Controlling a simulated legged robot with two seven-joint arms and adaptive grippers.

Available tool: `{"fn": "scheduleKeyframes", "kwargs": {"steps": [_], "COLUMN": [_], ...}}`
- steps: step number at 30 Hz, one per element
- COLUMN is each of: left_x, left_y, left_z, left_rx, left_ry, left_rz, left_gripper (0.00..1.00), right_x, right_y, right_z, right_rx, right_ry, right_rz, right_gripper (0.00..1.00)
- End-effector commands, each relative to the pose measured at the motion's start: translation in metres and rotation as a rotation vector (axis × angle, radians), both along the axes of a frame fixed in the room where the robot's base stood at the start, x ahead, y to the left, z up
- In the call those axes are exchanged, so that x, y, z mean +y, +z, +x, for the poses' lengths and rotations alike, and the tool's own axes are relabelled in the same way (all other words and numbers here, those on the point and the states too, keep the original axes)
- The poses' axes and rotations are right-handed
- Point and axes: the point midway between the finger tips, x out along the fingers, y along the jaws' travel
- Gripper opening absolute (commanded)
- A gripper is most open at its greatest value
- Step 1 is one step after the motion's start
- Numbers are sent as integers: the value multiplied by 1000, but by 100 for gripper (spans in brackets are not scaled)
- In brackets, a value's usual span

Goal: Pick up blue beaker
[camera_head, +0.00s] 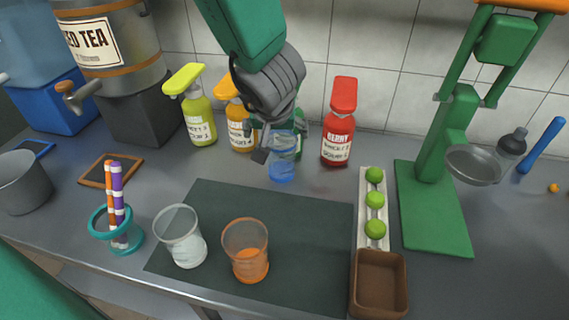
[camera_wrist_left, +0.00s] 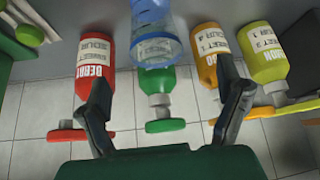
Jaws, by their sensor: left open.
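The blue beaker (camera_head: 282,172) is clear with blue at its bottom. It stands upright on the grey counter, in front of the bottles, and its upper part is partly covered by my gripper in the head view. It also shows at the top middle of the left wrist view (camera_wrist_left: 154,28). My left gripper (camera_head: 272,145) is open and empty, close above and behind the beaker. In the left wrist view its two fingers (camera_wrist_left: 163,78) are spread wide, with the beaker just beyond the tips, between their lines. My right gripper is not in view.
A green-capped bottle (camera_wrist_left: 158,80) stands close behind the beaker, with yellow (camera_head: 198,120), orange (camera_head: 240,133) and red (camera_head: 338,125) bottles beside. Clear (camera_head: 184,242) and orange (camera_head: 247,252) beakers stand on the dark mat (camera_head: 315,215). A lime tray (camera_head: 363,215) and green press (camera_head: 435,215) are right.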

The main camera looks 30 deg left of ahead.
Motion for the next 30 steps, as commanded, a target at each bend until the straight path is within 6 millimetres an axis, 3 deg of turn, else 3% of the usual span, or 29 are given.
{"fn": "scheduleKeyframes", "kwargs": {"steps": [1,6,15,24,30], "left_x": [2,7,11,15,15], "left_y": [-16,-41,-54,-93,-93], "left_z": [5,22,31,53,55], "left_rx": [2,2,0,2,0], "left_ry": [1,0,0,1,0], "left_rz": [0,1,2,1,2], "left_gripper": [86,86,86,86,86], "right_x": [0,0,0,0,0], "right_y": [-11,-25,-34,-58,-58], "right_z": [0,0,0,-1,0], "right_rx": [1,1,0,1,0], "right_ry": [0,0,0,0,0], "right_rz": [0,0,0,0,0], "right_gripper": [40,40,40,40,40]}}
